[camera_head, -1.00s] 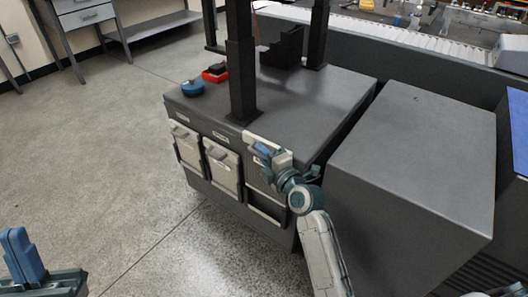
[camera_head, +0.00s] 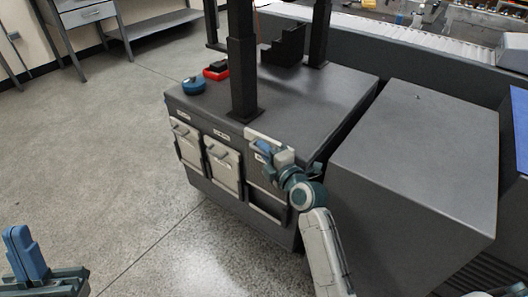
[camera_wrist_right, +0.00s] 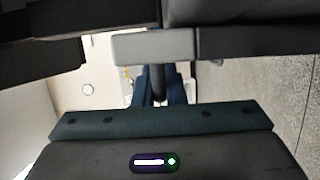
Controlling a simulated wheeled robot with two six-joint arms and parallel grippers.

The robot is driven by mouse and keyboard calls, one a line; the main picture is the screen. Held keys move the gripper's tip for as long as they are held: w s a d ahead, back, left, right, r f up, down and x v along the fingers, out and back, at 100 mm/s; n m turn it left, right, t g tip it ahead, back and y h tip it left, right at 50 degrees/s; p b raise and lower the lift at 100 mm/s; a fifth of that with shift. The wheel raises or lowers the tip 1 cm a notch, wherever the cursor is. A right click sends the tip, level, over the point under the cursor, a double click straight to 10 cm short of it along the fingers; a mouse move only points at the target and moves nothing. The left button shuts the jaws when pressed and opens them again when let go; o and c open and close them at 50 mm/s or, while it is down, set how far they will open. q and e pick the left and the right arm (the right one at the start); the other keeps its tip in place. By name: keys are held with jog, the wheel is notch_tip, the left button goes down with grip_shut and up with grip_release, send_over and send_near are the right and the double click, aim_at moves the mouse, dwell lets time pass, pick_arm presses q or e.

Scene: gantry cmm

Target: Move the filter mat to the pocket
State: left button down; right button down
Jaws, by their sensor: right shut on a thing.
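The filter mat (camera_head: 257,173) appears to be the grey panel at the right end of the cabinet front, partly hidden behind my right gripper. My right gripper (camera_head: 264,150) is at its upper part, just below the cabinet's top edge. In the right wrist view, its blue fingers (camera_wrist_right: 160,92) are shut on a narrow dark piece, which seems to belong to the mat. A dark pocket (camera_head: 267,211) shows below the panel. My left gripper (camera_head: 25,255) is far off at lower left, with its blue fingers together and empty.
Two pale panels with handles (camera_head: 187,143) (camera_head: 222,165) sit left on the cabinet front. The cabinet top (camera_head: 320,95) carries dark posts (camera_head: 243,70), a blue round thing (camera_head: 194,85) and a red tray (camera_head: 216,73). A large grey box (camera_head: 420,150) stands close right.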

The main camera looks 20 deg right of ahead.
jog(key=shift+b, duration=0.3)
dwell(0.6)
jog(key=shift+f, duration=0.2)
jog(key=shift+f+b, duration=0.95)
jog(key=shift+b, duration=0.35)
jog(key=shift+s+b, duration=0.15)
jog(key=shift+b, duration=0.15)
jog(key=shift+f, duration=0.1)
jog(key=shift+b, duration=0.5)
dwell(0.4)
